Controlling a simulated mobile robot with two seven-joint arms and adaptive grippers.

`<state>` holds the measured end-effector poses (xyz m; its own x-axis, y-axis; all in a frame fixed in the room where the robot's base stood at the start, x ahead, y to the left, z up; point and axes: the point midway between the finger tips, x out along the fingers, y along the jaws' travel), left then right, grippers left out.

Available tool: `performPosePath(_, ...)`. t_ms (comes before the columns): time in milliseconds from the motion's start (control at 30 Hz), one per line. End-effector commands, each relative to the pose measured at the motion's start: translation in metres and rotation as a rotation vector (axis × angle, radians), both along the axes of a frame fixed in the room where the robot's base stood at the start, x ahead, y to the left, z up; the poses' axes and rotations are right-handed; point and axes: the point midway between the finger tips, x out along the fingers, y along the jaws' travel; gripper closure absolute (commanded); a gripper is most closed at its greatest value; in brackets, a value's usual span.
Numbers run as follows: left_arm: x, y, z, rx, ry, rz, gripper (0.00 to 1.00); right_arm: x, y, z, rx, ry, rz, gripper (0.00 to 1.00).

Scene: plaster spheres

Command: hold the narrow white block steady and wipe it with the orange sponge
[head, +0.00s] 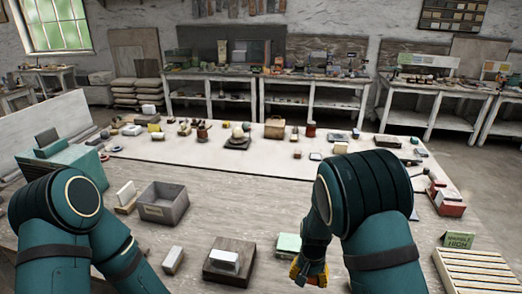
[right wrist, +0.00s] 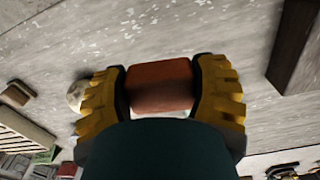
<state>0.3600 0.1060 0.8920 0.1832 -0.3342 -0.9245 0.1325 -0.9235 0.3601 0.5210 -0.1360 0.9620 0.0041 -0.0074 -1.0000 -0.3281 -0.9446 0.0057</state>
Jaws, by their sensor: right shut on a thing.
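The orange sponge (right wrist: 160,84) is between the two yellow-padded fingers of my right gripper (right wrist: 160,88) in the right wrist view. In the head view my right gripper (head: 310,270) is low at front centre, partly hidden by my own arm; the sponge cannot be made out there. A narrow white block (head: 226,261) lies on a dark wooden board (head: 232,277) left of the right gripper, apart from it. Another pale narrow block (head: 173,260) is left of the board; I cannot tell for certain which is meant. My left arm shows at left, but its gripper is out of view.
A grey open box (head: 163,212) and a white block on a wooden base (head: 125,194) stand farther left. A pale green block (head: 288,244) is beside the right gripper. A slatted wooden tray (head: 476,270) is at right. Bare tabletop lies between box and board.

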Motion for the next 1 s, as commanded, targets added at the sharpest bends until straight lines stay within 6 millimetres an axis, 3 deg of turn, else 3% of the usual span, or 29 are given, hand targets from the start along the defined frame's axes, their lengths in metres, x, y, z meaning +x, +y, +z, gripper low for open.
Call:
performPosePath(33, 0.0, -0.001, -0.02, 0.001, 0.0, -0.001, 0.53, -0.009, -0.008, -0.011, 0.002, 0.0, 0.032, 0.49)
performPosePath(100, 0.0, -0.001, -0.034, 0.003, 0.002, -0.001, 0.53, -0.022, -0.017, -0.015, 0.001, 0.002, 0.088, 0.49)
performPosePath(400, -0.003, -0.003, -0.077, 0.008, 0.01, -0.003, 0.53, -0.069, -0.039, -0.03, 0.009, -0.001, 0.289, 0.49)
performPosePath(600, -0.003, -0.003, -0.083, 0.009, 0.01, -0.004, 0.53, -0.078, -0.043, -0.031, 0.012, -0.003, 0.335, 0.49)
performPosePath(1000, -0.003, -0.003, -0.08, 0.009, 0.01, -0.004, 0.53, -0.078, -0.043, -0.029, 0.011, -0.002, 0.336, 0.49)
